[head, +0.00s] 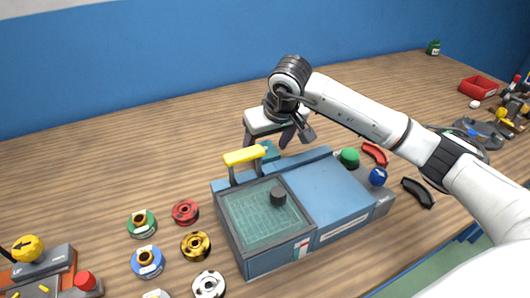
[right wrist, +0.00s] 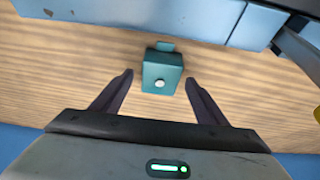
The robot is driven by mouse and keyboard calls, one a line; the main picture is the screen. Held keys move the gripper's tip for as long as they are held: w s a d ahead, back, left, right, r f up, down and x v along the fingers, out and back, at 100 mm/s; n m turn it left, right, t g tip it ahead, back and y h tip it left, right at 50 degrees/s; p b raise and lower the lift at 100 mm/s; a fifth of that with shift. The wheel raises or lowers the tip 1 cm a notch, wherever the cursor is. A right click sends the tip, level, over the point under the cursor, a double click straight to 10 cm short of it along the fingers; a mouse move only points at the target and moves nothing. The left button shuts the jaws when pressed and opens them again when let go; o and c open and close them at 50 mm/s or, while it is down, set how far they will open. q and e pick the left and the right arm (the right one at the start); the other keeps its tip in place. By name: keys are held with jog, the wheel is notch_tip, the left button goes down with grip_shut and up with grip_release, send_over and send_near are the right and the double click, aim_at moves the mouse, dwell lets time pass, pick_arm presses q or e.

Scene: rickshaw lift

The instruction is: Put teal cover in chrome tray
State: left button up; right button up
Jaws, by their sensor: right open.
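The teal cover (right wrist: 162,70) is a small boxy piece with a pale round knob. It lies on the wooden table between the fingertips of my right gripper (right wrist: 159,79), which is open with a gap on both sides of it. In the head view the teal cover (head: 271,153) is partly hidden behind the yellow handle, with my right gripper (head: 268,143) over it. I cannot clearly make out a chrome tray; a grey dish-like piece (head: 484,134) shows at the right, partly behind my arm. My left gripper is not in view.
A blue machine (head: 335,195) with a clear lid and yellow handle (head: 244,156) stands just in front of the cover. Several coloured spools (head: 147,261) lie at left. Black (head: 418,192) and red (head: 375,154) handles and a red bin (head: 478,87) are at right. The back left table is clear.

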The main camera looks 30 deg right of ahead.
jog(key=c, duration=1.3)
